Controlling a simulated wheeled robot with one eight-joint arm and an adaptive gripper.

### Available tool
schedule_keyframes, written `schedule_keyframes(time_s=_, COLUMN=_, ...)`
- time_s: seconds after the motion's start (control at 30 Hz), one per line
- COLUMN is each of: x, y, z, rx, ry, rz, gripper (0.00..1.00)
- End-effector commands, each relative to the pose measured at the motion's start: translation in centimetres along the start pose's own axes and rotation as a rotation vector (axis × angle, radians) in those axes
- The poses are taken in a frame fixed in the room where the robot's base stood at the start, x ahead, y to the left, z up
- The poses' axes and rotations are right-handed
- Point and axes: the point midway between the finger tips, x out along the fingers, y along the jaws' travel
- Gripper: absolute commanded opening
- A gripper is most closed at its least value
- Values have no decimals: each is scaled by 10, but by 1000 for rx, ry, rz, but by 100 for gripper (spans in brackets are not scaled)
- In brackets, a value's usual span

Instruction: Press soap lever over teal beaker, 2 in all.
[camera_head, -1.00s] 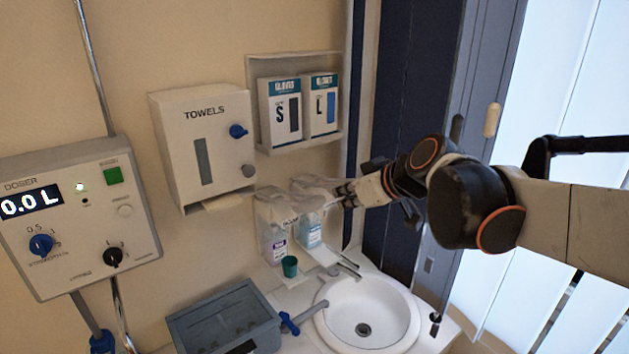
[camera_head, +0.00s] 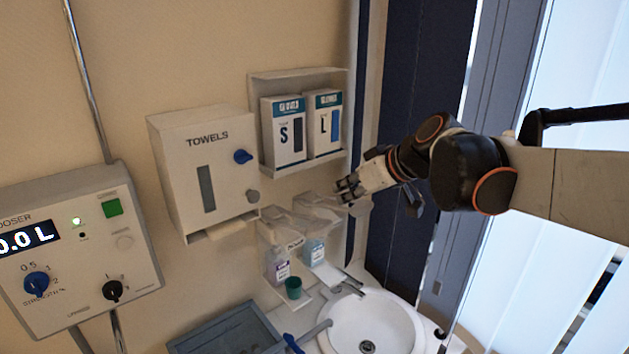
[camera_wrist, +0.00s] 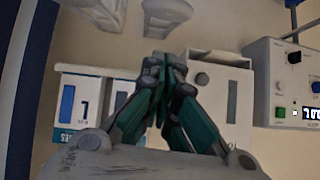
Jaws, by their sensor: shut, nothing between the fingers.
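The teal beaker (camera_head: 293,288) stands upright on a small ledge below the left soap dispenser, which holds a bottle with a purple label (camera_head: 278,264). That dispenser's pale lever (camera_head: 281,220) juts out at its top. A second dispenser with a blue bottle (camera_head: 314,248) and its own pale lever (camera_head: 322,206) is just to the right. My gripper (camera_head: 348,187) is shut and empty, above and in front of the right lever, apart from it as far as I can tell. In the wrist view my gripper's fingertips (camera_wrist: 163,60) meet, with a pale lever end (camera_wrist: 167,11) beyond them.
The towel box (camera_head: 205,175) and the glove rack (camera_head: 298,76) with S and L boxes are on the wall close by. The sink (camera_head: 375,335) and its tap lie below. The doser panel (camera_head: 75,250) is at left, a grey bin (camera_head: 225,335) at bottom.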

Motion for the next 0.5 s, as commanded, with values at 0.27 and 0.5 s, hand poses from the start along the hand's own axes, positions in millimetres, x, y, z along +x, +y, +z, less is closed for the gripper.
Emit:
schedule_keyframes(time_s=0.27, x=53, y=0, z=-1, rx=-2, ry=0, rz=-2, gripper=0)
schedule_keyframes(time_s=0.5, x=82, y=0, z=14, rx=0, ry=0, rz=0, gripper=0)
